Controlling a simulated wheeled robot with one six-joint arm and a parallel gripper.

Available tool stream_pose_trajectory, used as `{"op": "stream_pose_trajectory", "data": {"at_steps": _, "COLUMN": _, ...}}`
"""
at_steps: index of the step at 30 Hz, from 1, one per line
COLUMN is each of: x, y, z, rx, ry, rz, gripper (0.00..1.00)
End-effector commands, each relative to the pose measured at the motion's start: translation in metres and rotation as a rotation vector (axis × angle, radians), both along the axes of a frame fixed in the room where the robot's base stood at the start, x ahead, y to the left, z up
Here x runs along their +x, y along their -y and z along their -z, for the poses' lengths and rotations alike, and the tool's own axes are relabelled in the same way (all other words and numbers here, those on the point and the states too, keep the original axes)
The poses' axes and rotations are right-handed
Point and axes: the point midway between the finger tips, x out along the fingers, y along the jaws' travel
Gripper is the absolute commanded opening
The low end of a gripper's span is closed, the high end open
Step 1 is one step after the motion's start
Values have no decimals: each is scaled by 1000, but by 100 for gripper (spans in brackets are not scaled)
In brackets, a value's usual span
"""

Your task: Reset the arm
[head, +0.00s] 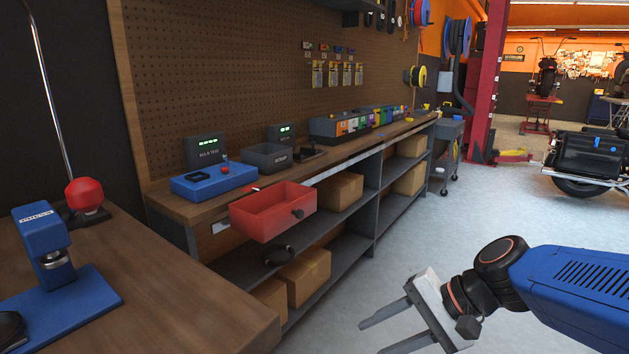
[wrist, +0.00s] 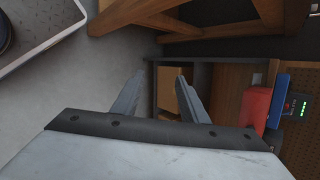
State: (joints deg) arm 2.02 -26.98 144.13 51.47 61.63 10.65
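My gripper (head: 390,325) is at the lower right of the head view, on my blue arm, over the grey floor. Its two fingers are spread apart with nothing between them. In the wrist view my gripper (wrist: 160,90) also shows both fingers apart, pointing toward the shelving under the workbench. The gripper is clear of the bench and touches nothing that I can see.
A red open bin (head: 272,212) juts out over the workbench's front edge. A blue box (head: 213,180) sits behind it. A wooden table (head: 180,300) stands at lower left.

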Motion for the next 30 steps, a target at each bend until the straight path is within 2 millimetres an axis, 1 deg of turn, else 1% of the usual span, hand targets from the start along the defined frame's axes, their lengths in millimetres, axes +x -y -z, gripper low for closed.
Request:
{"op": "stream_pose_trajectory", "data": {"at_steps": 1, "x": -11, "y": 11, "z": 4, "rx": -79, "ry": 47, "rz": -45, "gripper": 40}}
{"op": "stream_pose_trajectory", "data": {"at_steps": 5, "x": -33, "y": 45, "z": 16, "rx": -295, "ry": 153, "rz": -160, "gripper": 40}}
{"op": "stream_pose_trajectory", "data": {"at_steps": 6, "x": -38, "y": 57, "z": 18, "rx": -362, "ry": 186, "rz": -194, "gripper": 40}}
{"op": "stream_pose_trajectory", "data": {"at_steps": 8, "x": -45, "y": 76, "z": 20, "rx": -463, "ry": 233, "rz": -244, "gripper": 40}}
{"op": "stream_pose_trajectory", "data": {"at_steps": 9, "x": -49, "y": 88, "z": 21, "rx": -529, "ry": 264, "rz": -277, "gripper": 40}}
{"op": "stream_pose_trajectory", "data": {"at_steps": 12, "x": -56, "y": 117, "z": 19, "rx": -680, "ry": 329, "rz": -348, "gripper": 40}}
{"op": "stream_pose_trajectory", "data": {"at_steps": 15, "x": -61, "y": 139, "z": 15, "rx": -799, "ry": 375, "rz": -402, "gripper": 40}}
{"op": "stream_pose_trajectory", "data": {"at_steps": 18, "x": -63, "y": 154, "z": 11, "rx": -877, "ry": 405, "rz": -436, "gripper": 40}}
{"op": "stream_pose_trajectory", "data": {"at_steps": 21, "x": -64, "y": 161, "z": 9, "rx": -915, "ry": 418, "rz": -453, "gripper": 40}}
{"op": "stream_pose_trajectory", "data": {"at_steps": 30, "x": -64, "y": 163, "z": 9, "rx": -925, "ry": 420, "rz": -457, "gripper": 40}}
